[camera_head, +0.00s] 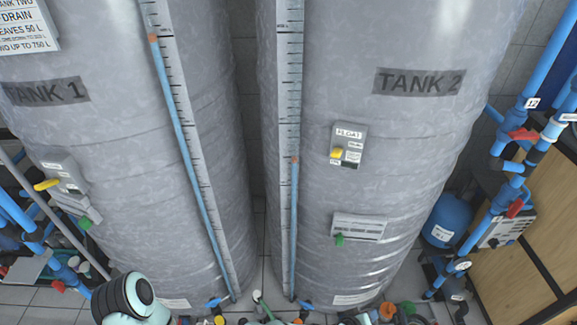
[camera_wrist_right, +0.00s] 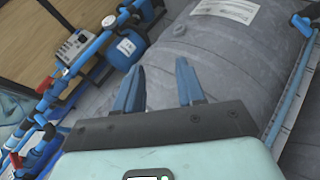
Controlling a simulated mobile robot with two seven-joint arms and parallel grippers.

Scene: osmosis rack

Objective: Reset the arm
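My right gripper (camera_wrist_right: 160,85) shows in the right wrist view with its two blue fingers spread apart and nothing between them. It is in front of a large grey tank (camera_wrist_right: 225,60). In the head view, part of my own arm (camera_head: 132,298) shows at the lower left, white with a dark joint. No gripper fingers show in the head view. My left gripper is not in view.
Grey tanks labelled TANK 1 (camera_head: 100,140) and TANK 2 (camera_head: 390,130) stand close ahead, with gauge strips on their fronts. Blue pipes with red valves (camera_head: 515,207) and a blue vessel (camera_head: 447,218) are at the right. Pipes and valves crowd the tank bases.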

